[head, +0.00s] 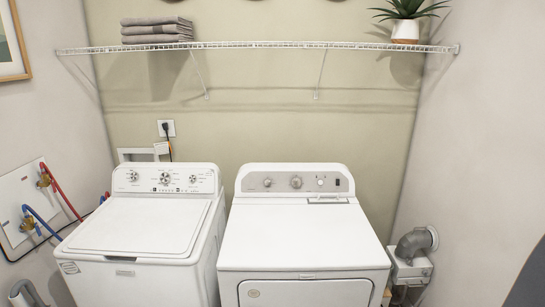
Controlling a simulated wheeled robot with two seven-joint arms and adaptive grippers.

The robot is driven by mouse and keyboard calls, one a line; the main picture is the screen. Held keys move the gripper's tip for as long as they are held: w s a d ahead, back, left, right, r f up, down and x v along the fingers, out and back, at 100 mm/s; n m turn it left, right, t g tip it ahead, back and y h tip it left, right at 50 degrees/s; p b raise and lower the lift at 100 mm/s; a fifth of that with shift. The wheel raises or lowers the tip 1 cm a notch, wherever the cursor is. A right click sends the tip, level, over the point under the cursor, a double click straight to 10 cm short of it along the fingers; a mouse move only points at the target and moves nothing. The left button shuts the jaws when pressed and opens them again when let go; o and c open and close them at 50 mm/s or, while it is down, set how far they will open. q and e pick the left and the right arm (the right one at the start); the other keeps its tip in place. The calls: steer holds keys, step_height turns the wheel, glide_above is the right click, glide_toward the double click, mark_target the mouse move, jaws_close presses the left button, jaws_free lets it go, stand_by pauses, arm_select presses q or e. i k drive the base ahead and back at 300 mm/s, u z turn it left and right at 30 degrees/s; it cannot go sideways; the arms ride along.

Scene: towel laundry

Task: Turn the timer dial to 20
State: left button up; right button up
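The white dryer (300,235) stands right of centre. The white washer (140,228) stands to the left, with a large middle dial (165,178), a left dial (132,176) and a right dial (193,180). The markings are too small to read, so I cannot tell which dial is the timer or where any points. Neither of my grippers is in view.
A wire shelf (260,45) above holds folded grey towels (157,31) and a potted plant (405,25). Red and blue hoses (62,193) run on the left wall. A grey duct (415,242) stands right of the dryer.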

mark_target(296, 182)
steer(key=u, duration=0.45)
steer(key=i, duration=0.55)
steer(key=u, duration=0.65)
steer(key=i, duration=0.75)
steer(key=z, duration=0.15)
